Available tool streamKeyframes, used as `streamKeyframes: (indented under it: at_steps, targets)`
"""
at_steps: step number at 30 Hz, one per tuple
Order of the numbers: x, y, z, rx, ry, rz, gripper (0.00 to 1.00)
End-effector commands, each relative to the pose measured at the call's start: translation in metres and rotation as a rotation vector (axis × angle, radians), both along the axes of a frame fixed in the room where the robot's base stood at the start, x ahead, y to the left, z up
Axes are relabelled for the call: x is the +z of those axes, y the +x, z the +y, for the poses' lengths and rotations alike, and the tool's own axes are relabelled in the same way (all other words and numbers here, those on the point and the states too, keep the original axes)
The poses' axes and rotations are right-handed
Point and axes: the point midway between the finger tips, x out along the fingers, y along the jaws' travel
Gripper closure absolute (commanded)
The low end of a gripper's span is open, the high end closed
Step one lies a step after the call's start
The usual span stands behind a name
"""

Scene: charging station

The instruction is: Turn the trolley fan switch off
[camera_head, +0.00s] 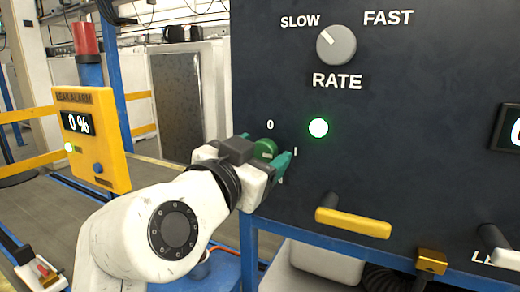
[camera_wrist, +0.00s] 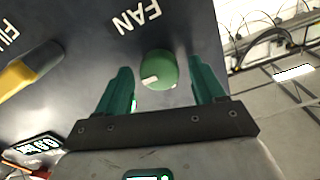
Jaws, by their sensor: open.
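The fan switch is a round green knob (camera_head: 265,149) on the dark trolley panel (camera_head: 410,120), with the marks 0 and I beside it in the head view. In the wrist view the knob (camera_wrist: 159,70) sits beside the word FAN, and its white pointer mark is toward the lower left of its face. My gripper (camera_head: 266,154) is open at the panel. Its teal fingers (camera_wrist: 160,75) stand on either side of the knob with visible gaps, apart from it in the wrist view. A green lamp (camera_head: 318,127) beside the knob is lit.
A rate dial (camera_head: 336,45) is above the knob. A yellow handle (camera_head: 353,222) sticks out below right, and it also shows in the wrist view (camera_wrist: 32,68). A yellow leak alarm box (camera_head: 92,140) reading 0% stands at left. A blue trolley frame (camera_head: 400,252) runs below the panel.

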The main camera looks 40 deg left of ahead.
Motion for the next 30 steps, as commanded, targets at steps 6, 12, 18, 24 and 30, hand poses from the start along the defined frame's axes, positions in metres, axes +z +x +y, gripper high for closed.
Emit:
streamKeyframes:
  at_steps: [6, 12, 18, 24, 30]
  targets:
    - [-0.0004, 0.0030, 0.0009, 0.000, 0.001, 0.000, 0.31]
    - [-0.0003, 0.0027, 0.0007, 0.000, 0.001, 0.000, 0.40]
    - [-0.0003, 0.0026, 0.0007, 0.000, 0.000, 0.000, 0.59]
    - [-0.0003, 0.0025, 0.0007, 0.000, 0.000, 0.001, 0.78]
    - [-0.0003, 0.0025, 0.0007, 0.000, -0.002, 0.000, 0.87]
